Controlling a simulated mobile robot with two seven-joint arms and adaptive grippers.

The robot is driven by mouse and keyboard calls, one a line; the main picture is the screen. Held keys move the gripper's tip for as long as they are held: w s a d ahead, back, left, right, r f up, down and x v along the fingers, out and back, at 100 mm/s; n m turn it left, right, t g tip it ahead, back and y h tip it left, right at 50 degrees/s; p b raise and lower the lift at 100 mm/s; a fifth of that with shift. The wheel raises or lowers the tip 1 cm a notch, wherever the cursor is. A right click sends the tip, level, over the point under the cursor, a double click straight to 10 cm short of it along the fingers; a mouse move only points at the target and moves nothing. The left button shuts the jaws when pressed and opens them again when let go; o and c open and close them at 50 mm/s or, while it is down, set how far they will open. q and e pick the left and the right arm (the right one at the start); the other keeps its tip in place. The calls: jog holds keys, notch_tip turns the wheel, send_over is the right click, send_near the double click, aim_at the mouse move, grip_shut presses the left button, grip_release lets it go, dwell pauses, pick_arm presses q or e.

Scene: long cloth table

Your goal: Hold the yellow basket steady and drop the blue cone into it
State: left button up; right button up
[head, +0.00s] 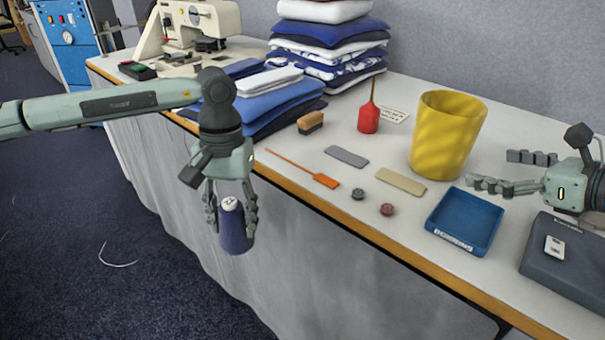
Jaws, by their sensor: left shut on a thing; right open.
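The yellow basket (447,134) stands upright on the table toward the back right, its open top showing. The blue cone (235,230), with a white top, is held in my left gripper (231,212), which is shut on it. They hang in front of the table's front edge, well to the left of the basket and apart from it. My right gripper (511,172) is open and empty, just right of the basket, with its fingers pointing left toward it. No contact with the basket shows.
A blue tray (464,222) lies before the basket, and a dark grey box (566,262) is at the right. Folded fabric stacks (328,48) and a sewing machine (190,32) stand behind.

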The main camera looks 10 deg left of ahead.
aim_at(439, 157)
pick_arm(q)
jog(key=shift+d+r, duration=0.1)
jog(key=shift+r, duration=0.15)
pick_arm(e)
jog(key=shift+s+r, duration=0.1)
pick_arm(q)
jog(key=w+d+r+n+h, duration=0.3)
jog(key=w+d+r+n, duration=1.3)
jog(key=r, duration=0.3)
pick_arm(e)
jog(key=x, duration=1.2)
jog(key=shift+a, duration=0.1)
pick_arm(q)
jog(key=d+r+n+t, duration=0.2)
jog(key=d+r+n, duration=0.3)
jog(key=d, duration=0.5)
jog(key=w+d+r+n+t+h, duration=0.1)
jog(key=d+r+n+t, duration=0.1)
jog(key=d+r+n, duration=0.3)
jog(key=d+r, duration=0.4)
jog(key=d, duration=0.1)
jog(key=shift+w+r+t, duration=0.25)
jog(key=shift+r+t, duration=0.1)
jog(key=shift+t, duration=0.05)
pick_arm(e)
jog(key=shift+r, duration=0.1)
pick_arm(q)
jog(key=shift+d, duration=0.1)
